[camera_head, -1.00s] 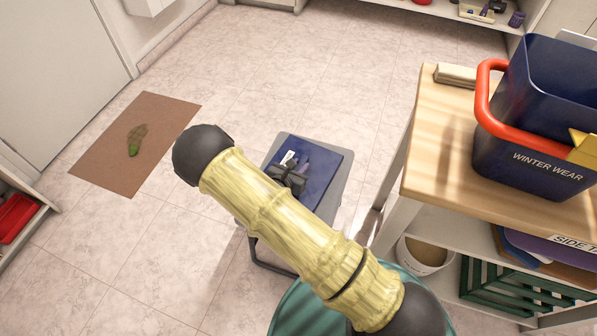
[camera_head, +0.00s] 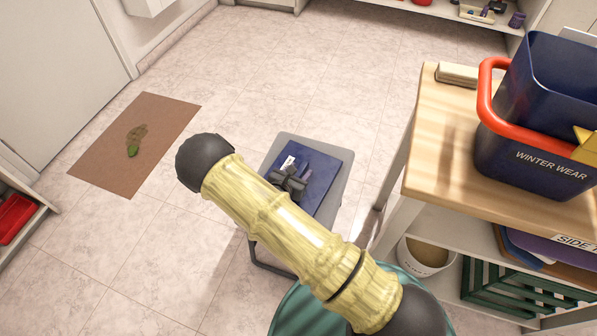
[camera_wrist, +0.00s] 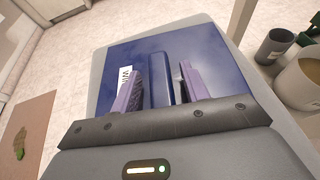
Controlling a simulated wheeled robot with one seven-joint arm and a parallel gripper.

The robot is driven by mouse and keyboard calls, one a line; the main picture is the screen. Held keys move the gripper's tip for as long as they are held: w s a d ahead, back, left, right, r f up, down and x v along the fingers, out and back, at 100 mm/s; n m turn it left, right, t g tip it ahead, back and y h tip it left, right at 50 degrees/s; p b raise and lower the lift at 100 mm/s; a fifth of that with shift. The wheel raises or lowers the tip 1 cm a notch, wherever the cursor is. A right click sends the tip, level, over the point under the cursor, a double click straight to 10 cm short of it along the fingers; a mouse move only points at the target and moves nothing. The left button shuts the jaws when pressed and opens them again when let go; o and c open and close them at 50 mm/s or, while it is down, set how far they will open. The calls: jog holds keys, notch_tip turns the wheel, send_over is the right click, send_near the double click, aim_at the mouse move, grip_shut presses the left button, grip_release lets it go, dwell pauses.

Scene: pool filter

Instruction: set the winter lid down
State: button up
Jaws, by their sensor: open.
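The winter lid (camera_head: 326,178) is a flat dark blue square lying on a grey stool (camera_head: 335,205) in the head view. In the wrist view the lid (camera_wrist: 209,52) shows a raised blue handle bar (camera_wrist: 158,78) and a white label with part of its lettering visible. My gripper (camera_head: 296,176) is over the lid. In the wrist view my gripper (camera_wrist: 160,88) has its two purple fingers apart, one on each side of the handle bar, with a gap showing on both sides.
A wooden table (camera_head: 440,150) at the right holds a navy bin (camera_head: 530,165) marked WINTER WEAR with a red handle. Below are a white bucket (camera_head: 428,256) and a green crate (camera_head: 520,290). A brown mat (camera_head: 150,115) lies at left. The floor beyond the stool is clear.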

jog(key=shift+r, duration=0.2)
jog(key=p+v, duration=0.2)
jog(key=v, duration=1)
jog(key=shift+d, duration=0.1)
jog(key=s+d+r+m+g+h, duration=0.1)
jog(key=s+d+r+m+g, duration=0.1)
jog(key=d+r+m+g, duration=0.4)
jog(key=s+d+r+m+g+h, duration=0.1)
jog(key=s+d+r+m+g, duration=0.3)
jog(key=d+m, duration=0.5)
jog(key=s+d+r+m+y, duration=0.1)
jog(key=d+r+m+y, duration=0.1)
jog(key=r+m+y, duration=0.2)
jog(key=s+d+r+m+y, duration=0.2)
jog(key=d+r+m+y, duration=0.1)
jog(key=r+m, duration=0.5)
jog(key=m+y, duration=0.1)
jog(key=m, duration=0.2)
jog(key=shift+d+r+t, duration=0.15)
jog(key=shift+r+t, duration=0.1)
jog(key=shift+t, duration=0.05)
